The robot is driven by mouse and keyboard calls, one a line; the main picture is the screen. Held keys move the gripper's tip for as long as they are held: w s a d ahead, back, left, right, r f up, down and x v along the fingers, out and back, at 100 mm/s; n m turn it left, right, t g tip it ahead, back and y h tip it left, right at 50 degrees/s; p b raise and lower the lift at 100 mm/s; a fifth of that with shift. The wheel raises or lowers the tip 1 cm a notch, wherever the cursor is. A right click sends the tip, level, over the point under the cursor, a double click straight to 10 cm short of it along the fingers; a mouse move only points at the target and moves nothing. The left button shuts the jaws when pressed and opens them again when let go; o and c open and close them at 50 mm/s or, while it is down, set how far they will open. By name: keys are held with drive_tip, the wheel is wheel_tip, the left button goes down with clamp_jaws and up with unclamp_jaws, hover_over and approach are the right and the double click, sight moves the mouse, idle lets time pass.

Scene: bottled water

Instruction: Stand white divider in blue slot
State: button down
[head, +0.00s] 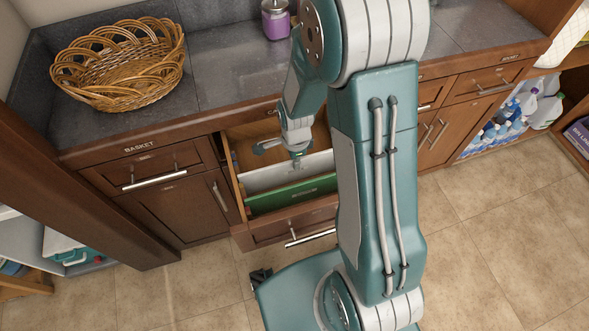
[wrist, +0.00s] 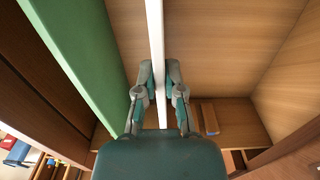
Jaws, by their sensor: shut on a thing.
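The white divider (head: 285,174) stands on edge inside the open drawer, behind the green divider (head: 290,195). My gripper (head: 297,160) reaches down into the drawer at the white divider's top edge. In the wrist view, my gripper's fingers (wrist: 159,95) close on both sides of the white divider (wrist: 155,45), seen as a thin, nearly upright strip. The green divider (wrist: 78,50) stands to its left, apart from it. I cannot make out a blue slot in either view; the lower edges of the dividers are hidden in the head view.
The drawer's wooden floor (wrist: 220,50) is bare right of the white divider. A small orange-brown block (wrist: 209,118) sits near the drawer's wall. A wicker basket (head: 120,62) and a purple jar (head: 276,20) stand on the counter above. Bottles (head: 510,120) fill a shelf at right.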

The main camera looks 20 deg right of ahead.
wheel_tip(320, 180, up, 12)
idle(2.3)
drive_tip(key=shift+f, duration=0.1)
drive_tip(key=w+r, duration=0.3)
drive_tip(key=w, duration=0.4)
drive_tip(key=shift+r, duration=0.2)
drive_tip(key=shift+f, duration=0.1)
drive_tip(key=shift+f, duration=2.85)
drive_tip(key=shift+f, duration=1.9)
